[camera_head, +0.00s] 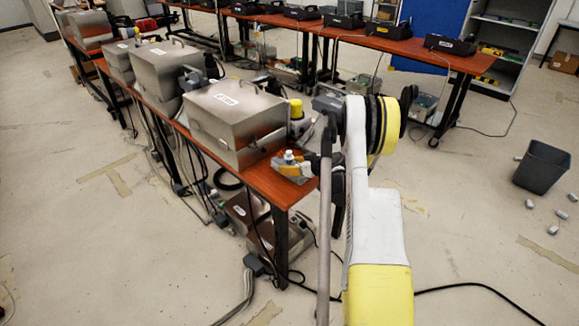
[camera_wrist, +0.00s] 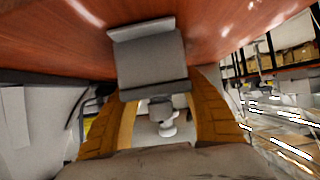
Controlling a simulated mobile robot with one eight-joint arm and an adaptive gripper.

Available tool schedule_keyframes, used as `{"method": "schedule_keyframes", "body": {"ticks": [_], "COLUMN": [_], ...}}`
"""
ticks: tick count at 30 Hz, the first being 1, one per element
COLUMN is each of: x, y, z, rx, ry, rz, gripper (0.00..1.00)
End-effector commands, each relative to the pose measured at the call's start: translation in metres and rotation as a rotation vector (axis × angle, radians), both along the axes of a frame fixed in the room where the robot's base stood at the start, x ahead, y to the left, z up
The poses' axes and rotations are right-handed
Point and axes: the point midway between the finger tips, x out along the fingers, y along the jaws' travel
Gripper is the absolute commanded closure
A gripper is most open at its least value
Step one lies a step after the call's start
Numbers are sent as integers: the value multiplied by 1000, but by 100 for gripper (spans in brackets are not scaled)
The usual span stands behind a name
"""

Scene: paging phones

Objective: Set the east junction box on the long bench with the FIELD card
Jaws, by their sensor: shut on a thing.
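My gripper (camera_head: 291,169) is at the near end of the left bench (camera_head: 268,183) in the head view. In the wrist view its orange fingers (camera_wrist: 162,98) are shut on a grey box (camera_wrist: 150,60) with a paler knob-like part (camera_wrist: 160,120) below it. The box lies against the red-brown bench top (camera_wrist: 225,30) in that picture; I cannot tell if it touches. I cannot tell whether it is the east junction box. White cards are on the metal cases, too small to read, so the FIELD card cannot be picked out.
Large metal cases (camera_head: 235,120) stand in a row on the left bench. Black phones (camera_head: 450,46) line the far bench (camera_head: 420,50). A dark bin (camera_head: 541,167) stands on the floor at right, with small grey pieces around it. Cables run under the left bench.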

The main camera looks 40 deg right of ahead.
Motion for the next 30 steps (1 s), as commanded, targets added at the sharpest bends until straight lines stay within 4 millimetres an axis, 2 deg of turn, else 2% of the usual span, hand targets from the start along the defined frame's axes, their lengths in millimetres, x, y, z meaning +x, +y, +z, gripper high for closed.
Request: {"method": "schedule_keyframes", "body": {"ticks": [1,2,3,14,17,24,30], "x": [0,0,0,-3,-16,-64,-94], "y": [0,0,0,-1,-2,-6,-8], "z": [0,0,0,4,13,40,55], "rx": [0,0,0,0,0,0,0], "ry": [0,0,0,0,0,0,0], "rz": [0,0,0,-1,-1,-4,-1], "gripper": [40,31,29,29,29,29,29]}}
